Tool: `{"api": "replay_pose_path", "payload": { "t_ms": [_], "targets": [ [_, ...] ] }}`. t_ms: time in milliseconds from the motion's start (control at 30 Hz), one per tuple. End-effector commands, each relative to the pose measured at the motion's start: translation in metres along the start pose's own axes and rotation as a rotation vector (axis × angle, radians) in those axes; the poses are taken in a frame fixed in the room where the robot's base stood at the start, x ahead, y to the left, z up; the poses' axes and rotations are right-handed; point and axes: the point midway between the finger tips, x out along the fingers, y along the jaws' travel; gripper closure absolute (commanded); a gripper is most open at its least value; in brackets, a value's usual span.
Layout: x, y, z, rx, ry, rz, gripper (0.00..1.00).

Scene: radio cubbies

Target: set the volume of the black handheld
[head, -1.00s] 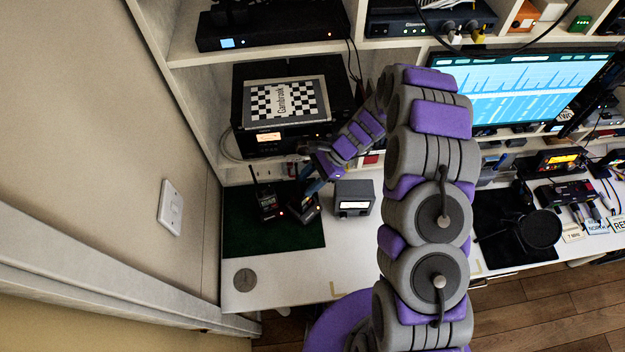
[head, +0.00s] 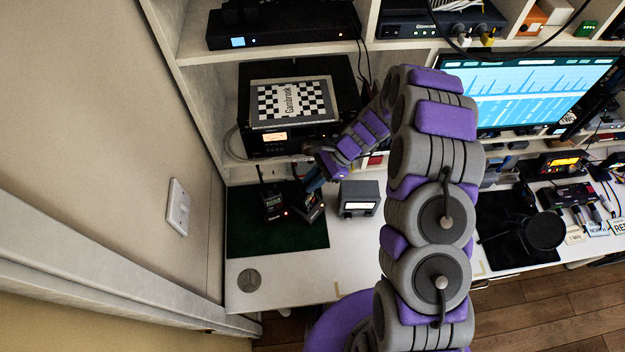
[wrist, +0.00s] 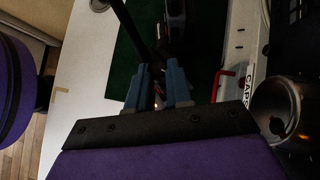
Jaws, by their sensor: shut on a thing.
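A black handheld (head: 309,212) stands in its dark stand at the right side of the green mat, right below my gripper. A second dark handheld (head: 272,206) with an upright antenna and a red light stands to its left. My gripper (head: 314,184) is over the top of the right one, its blue fingers pointing down. In the wrist view my gripper (wrist: 159,88) has its fingers close together around a small dark part at the handheld's top. A black antenna (wrist: 128,30) rises beside the left finger. The knob itself is hidden between the fingers.
The green mat (head: 250,235) lies on the white desk (head: 300,280). A grey meter box (head: 358,198) stands close to the right of my gripper. A large black radio (head: 350,85) fills the cubby behind. The desk front is mostly clear.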

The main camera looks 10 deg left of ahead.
Motion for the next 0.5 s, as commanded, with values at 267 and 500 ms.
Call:
{"api": "replay_pose_path", "payload": {
  "t_ms": [267, 500],
  "targets": [
    [-0.0018, 0.0026, -0.0022, -0.004, 0.0, 0.002, 1.0],
    [-0.0021, -0.0015, 0.0001, -0.067, 0.004, 0.061, 1.0]
  ]
}}
